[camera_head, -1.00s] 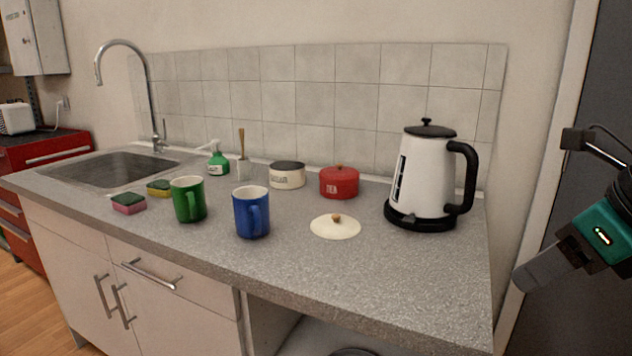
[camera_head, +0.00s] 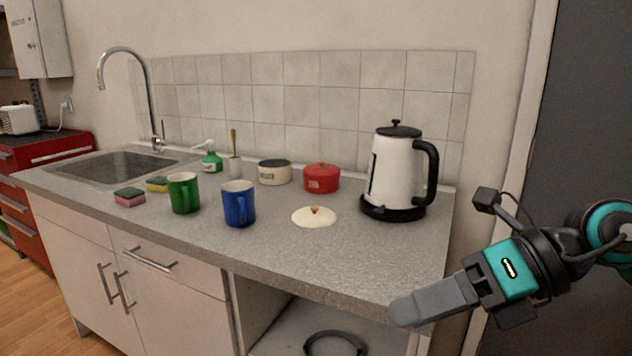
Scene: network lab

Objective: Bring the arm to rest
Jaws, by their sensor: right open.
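My right gripper (camera_head: 436,303) is at the lower right, in front of the counter's right front corner. Its grey fingers point left and it holds nothing that I can see. From this side the near finger covers the gap between the fingers. My right arm (camera_head: 555,262), with a teal and black wrist, reaches in from the right edge. My left gripper is not in view.
The counter (camera_head: 285,262) carries a kettle (camera_head: 392,178), a red pot (camera_head: 322,179), a cream lid (camera_head: 314,217), a blue mug (camera_head: 238,205), a green mug (camera_head: 183,193) and sponges (camera_head: 129,197). An open shelf space lies below its right end.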

